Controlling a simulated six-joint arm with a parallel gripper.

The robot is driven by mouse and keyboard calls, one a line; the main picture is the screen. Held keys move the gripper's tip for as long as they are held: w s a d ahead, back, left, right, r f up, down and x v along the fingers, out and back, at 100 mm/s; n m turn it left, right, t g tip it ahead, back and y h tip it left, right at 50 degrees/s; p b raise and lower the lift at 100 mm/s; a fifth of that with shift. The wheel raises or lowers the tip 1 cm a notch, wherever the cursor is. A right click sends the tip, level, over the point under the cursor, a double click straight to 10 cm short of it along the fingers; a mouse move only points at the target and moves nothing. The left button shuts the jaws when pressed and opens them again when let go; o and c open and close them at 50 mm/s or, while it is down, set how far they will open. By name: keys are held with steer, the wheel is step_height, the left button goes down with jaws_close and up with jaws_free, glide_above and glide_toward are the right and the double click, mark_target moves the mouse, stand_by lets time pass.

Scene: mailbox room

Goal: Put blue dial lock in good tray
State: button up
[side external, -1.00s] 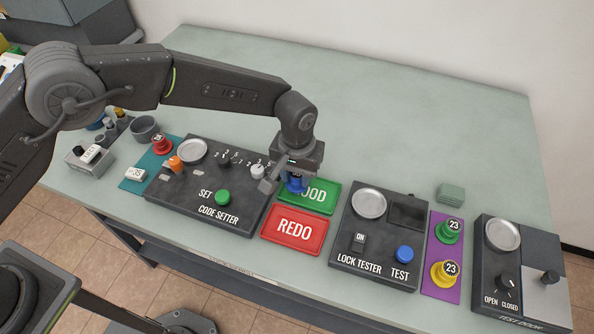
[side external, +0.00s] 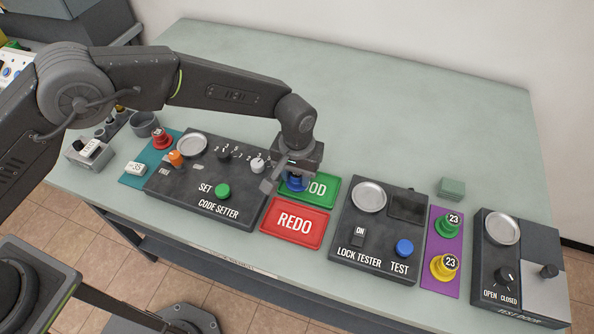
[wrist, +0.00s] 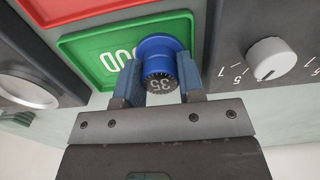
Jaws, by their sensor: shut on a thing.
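The blue dial lock (wrist: 157,49) has a black dial marked 35. My gripper (wrist: 157,82) is shut on it, with one finger on each side in the wrist view. In the side view my gripper (side external: 293,182) holds the blue dial lock (side external: 295,183) over the left part of the green GOOD tray (side external: 318,190). The green tray (wrist: 85,52) also shows behind the lock in the wrist view. The lock looks very low over the tray or touching it; I cannot tell which. My gripper hides part of the tray's lettering.
The red REDO tray (side external: 296,240) lies just in front. The code setter (side external: 235,215) stands close on the left and the lock tester (side external: 345,270) on the right. Green and yellow locks sit on a purple mat (side external: 440,265). The table behind (side external: 400,120) is clear.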

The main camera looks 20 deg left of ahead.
steer(key=o, duration=1)
steer(key=shift+o, duration=0.5)
steer(key=shift+o, duration=0.7)
steer(key=shift+r, duration=3)
